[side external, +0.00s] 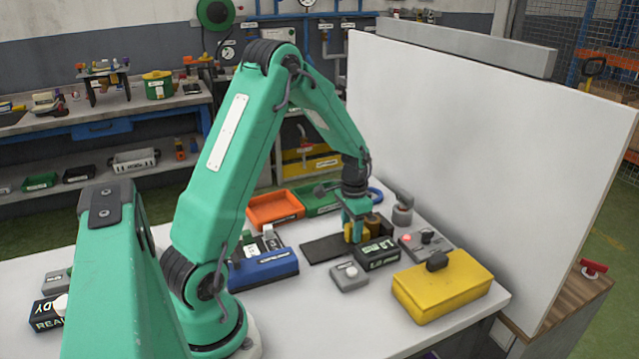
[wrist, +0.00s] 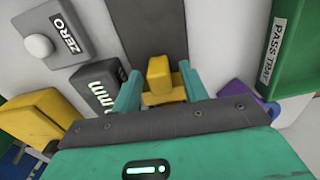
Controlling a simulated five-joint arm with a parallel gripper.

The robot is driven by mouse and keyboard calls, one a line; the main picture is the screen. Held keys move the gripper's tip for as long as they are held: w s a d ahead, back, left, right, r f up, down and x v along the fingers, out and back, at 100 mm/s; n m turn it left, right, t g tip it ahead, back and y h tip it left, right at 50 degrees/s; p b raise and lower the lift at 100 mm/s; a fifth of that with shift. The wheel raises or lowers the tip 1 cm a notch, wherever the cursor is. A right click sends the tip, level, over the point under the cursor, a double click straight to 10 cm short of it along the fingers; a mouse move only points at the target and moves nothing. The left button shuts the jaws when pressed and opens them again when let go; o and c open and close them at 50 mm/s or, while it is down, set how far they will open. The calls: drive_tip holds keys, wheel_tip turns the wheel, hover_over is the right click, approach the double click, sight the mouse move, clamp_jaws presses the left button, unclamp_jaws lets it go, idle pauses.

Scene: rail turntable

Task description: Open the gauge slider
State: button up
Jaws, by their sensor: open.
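A yellow block (wrist: 158,72), which looks like the gauge slider, stands at the end of a dark flat strip (wrist: 155,28). In the side view the strip (side external: 330,249) lies on the table, with yellow parts (side external: 352,234) at its right end. My gripper (wrist: 158,75) is open, one teal finger on each side of the yellow block, with a gap showing at both sides. In the side view my gripper (side external: 353,218) points down over the yellow parts and partly hides them. A black display box (wrist: 103,92) marked "mm" stands beside the left finger.
A grey ZERO button box (side external: 348,277), a yellow box (side external: 440,287) with a black knob and a grey control box (side external: 425,243) stand near. A blue box (side external: 263,270), orange tray (side external: 275,209) and green tray (side external: 318,199) lie around. A white panel (side external: 480,140) stands behind.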

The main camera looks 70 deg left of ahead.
clamp_jaws()
drive_tip(key=shift+s, duration=4.35)
unclamp_jaws()
drive_tip(key=shift+w, duration=0.1)
wheel_tip(320, 180, up, 8)
drive_tip(key=shift+f, duration=0.1)
